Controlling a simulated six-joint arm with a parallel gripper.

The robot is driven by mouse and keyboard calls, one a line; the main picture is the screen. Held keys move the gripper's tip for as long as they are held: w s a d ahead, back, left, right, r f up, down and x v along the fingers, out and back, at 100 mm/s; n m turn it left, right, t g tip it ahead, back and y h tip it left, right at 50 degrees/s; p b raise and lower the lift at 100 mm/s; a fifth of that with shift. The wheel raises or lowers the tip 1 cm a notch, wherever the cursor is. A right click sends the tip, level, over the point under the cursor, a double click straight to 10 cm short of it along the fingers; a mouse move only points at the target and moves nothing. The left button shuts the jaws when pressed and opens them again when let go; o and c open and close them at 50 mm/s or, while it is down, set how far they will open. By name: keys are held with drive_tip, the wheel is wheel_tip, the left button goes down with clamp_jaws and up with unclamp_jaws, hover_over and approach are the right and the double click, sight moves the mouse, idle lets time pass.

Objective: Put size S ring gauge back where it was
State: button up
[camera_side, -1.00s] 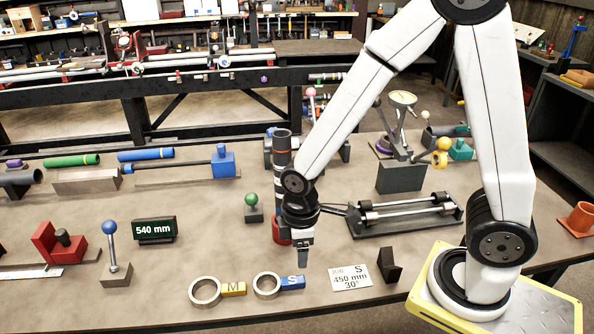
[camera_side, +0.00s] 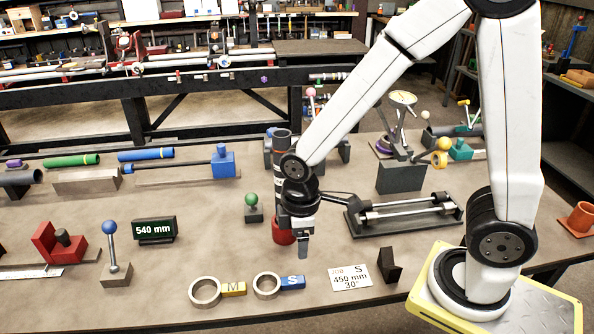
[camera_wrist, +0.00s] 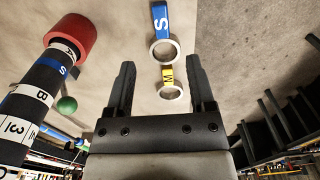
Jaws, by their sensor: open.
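The size S ring gauge (camera_side: 267,286) lies flat on the table near the front edge, a metal ring with a blue handle marked S pointing right. The size M ring gauge (camera_side: 206,292), with a yellow handle, lies just left of it. My gripper (camera_side: 303,253) is above the table, behind and to the right of the S gauge, apart from it. In the wrist view my gripper (camera_wrist: 160,90) shows its two fingers apart with nothing held. The S ring (camera_wrist: 163,50) and the M ring (camera_wrist: 171,90) appear between and beyond the fingers.
A dark upright column with a red base (camera_side: 283,237) stands close behind my gripper. A white job card (camera_side: 350,278) marked S, 450 mm, 30° lies to the right, beside a dark block (camera_side: 389,264). A green-knobbed lever (camera_side: 252,206) and a 540 mm display (camera_side: 155,229) stand left.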

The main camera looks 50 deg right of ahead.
drive_tip(key=s+d+r+m+t, duration=0.1)
drive_tip(key=d+r+m+t, duration=0.1)
drive_tip(key=d+m, duration=0.4)
drive_tip(key=m, duration=0.3)
drive_tip(key=shift+s+d+t, duration=0.25)
drive_tip(key=shift+d+t, duration=0.05)
drive_tip(key=shift+d, duration=0.05)
